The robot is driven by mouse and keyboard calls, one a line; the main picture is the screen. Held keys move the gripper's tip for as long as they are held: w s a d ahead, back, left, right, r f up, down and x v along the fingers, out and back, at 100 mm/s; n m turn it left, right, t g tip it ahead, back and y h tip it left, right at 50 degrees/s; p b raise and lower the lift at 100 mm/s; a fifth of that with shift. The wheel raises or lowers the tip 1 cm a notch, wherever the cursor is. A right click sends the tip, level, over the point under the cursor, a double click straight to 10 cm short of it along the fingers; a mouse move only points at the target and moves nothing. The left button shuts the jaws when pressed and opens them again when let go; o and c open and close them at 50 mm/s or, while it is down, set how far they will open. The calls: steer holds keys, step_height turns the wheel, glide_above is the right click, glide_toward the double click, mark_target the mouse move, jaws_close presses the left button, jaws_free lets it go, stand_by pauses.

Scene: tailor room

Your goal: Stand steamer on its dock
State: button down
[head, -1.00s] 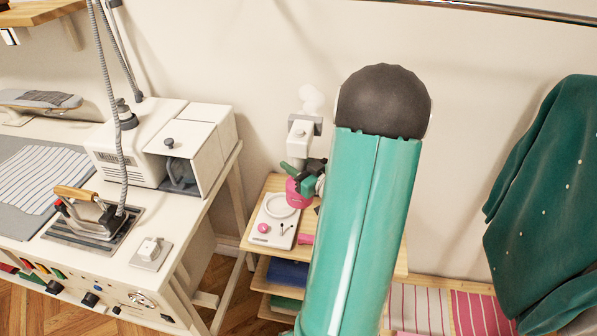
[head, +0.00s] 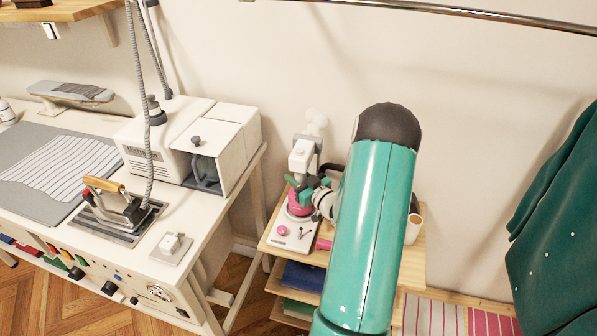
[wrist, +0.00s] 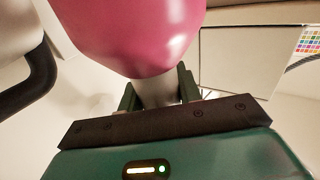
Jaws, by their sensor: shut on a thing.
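The steamer, with a pink tank (head: 297,207) and a white head (head: 302,155), is upright over the shelf's left part. My gripper (head: 307,188) is shut on it from the right. In the wrist view, the steamer's pink tank (wrist: 135,30) fills the top, and its pale neck (wrist: 158,92) is between my fingers. The dock (head: 288,241) is a white plate on the shelf top, with a pink button and small dark marks at its front. The steamer covers the dock's ring. I cannot tell whether the tank touches the dock.
The wooden shelf (head: 408,262) carries a white cup (head: 413,229) at right, partly behind my arm. Left stands the ironing table with a white boiler (head: 215,140) and an iron (head: 115,205). A green garment (head: 555,225) hangs at right. Pale vapour (head: 316,120) shows above the steamer.

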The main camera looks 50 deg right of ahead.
steer(key=shift+f, duration=0.55)
steer(key=c, duration=1)
jaws_free()
steer(key=shift+f, duration=0.1)
steer(key=shift+o, duration=0.2)
steer(key=shift+s+r, duration=0.15)
steer(key=shift+r, duration=0.05)
steer(key=s+a, duration=0.1)
steer(key=s, duration=1)
steer(key=shift+s+a, duration=0.2)
steer(key=shift+s, duration=0.15)
